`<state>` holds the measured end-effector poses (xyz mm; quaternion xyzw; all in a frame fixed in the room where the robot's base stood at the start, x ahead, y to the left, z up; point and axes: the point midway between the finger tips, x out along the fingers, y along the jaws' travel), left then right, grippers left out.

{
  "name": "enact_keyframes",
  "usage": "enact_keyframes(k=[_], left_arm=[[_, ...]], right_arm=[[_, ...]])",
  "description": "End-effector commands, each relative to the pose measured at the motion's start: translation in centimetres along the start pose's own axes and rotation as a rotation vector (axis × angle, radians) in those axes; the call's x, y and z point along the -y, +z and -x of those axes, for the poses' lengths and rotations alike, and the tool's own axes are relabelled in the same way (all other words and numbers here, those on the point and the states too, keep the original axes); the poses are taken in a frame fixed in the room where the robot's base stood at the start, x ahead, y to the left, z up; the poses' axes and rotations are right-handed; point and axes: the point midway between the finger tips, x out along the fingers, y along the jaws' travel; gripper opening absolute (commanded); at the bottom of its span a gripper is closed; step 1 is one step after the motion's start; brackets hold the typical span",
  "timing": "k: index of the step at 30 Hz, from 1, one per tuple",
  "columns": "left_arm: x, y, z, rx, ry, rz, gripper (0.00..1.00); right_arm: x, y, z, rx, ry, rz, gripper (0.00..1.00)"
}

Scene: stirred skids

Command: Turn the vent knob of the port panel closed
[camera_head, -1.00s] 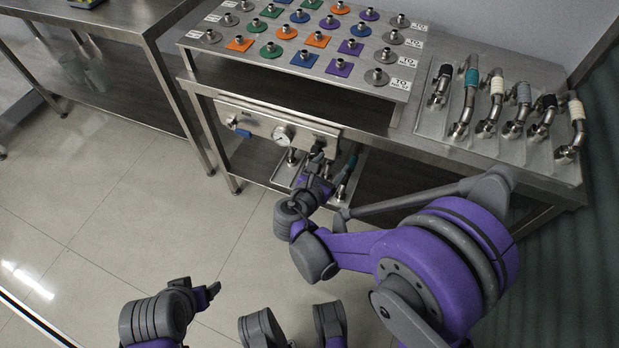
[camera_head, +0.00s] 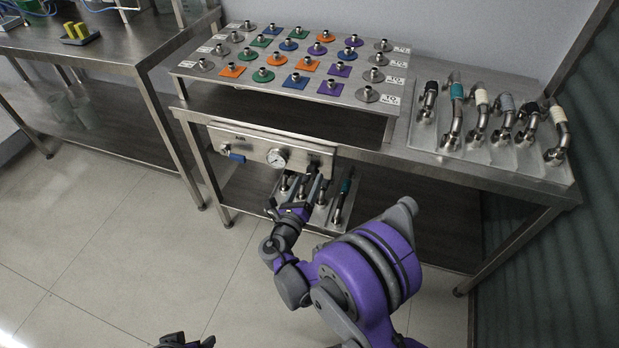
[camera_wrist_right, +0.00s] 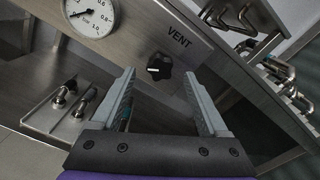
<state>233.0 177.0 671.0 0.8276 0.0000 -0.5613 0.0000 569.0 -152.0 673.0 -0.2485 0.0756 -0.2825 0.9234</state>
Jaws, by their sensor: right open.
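The port panel (camera_head: 250,143) is a steel box front under the bench's front edge, with a round gauge (camera_head: 277,157) and a blue-handled valve (camera_head: 236,157). The vent knob (camera_wrist_right: 160,66) is black and lobed, below the word VENT in the right wrist view; its white mark points left in that picture. My right gripper (camera_wrist_right: 160,74) is open and empty, facing the panel, with the knob beyond and between its fingertips, apparently untouched. In the head view the right gripper (camera_head: 307,188) is in front of the panel's right end. My left gripper (camera_head: 186,342) barely shows at the bottom edge.
Elbow fittings stand on a lower tray (camera_wrist_right: 48,112) below the panel. A rack of coloured ports (camera_head: 290,62) and a tray of bent pipes (camera_head: 480,158) are on the bench. Another bench (camera_head: 110,50) stands left. The floor (camera_head: 110,225) in front is clear.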

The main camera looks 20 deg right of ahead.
Motion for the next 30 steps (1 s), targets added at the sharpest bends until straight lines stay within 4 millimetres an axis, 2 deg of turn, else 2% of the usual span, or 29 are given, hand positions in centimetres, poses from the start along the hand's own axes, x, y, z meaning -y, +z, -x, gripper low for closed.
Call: enact_keyframes(k=[3,6,16,27,29,30], left_arm=[[0.0,0.1,-0.2,0.001,0.0,0.0,0.76],[0.0,0.1,-0.3,0.001,0.0,0.0,0.76],[0.0,0.1,-0.3,0.001,0.0,0.0,0.76],[0.0,0.1,-0.3,0.001,0.0,0.0,0.76],[0.0,0.1,-0.3,0.001,0.0,0.0,0.76],[0.0,0.1,-0.3,0.001,0.0,0.0,0.76]], right_arm=[[0.0,-0.1,-1.6,-0.001,-0.002,0.0,0.77],[0.0,-0.1,-2.3,-0.001,-0.001,0.0,0.77],[0.0,0.0,-2.6,-0.001,0.0,-0.001,0.77],[0.0,0.0,-2.5,-0.001,0.0,-0.001,0.11],[0.0,0.0,-2.5,-0.001,0.0,-0.001,0.0],[0.0,0.0,-2.5,-0.001,0.0,-0.001,0.0]])
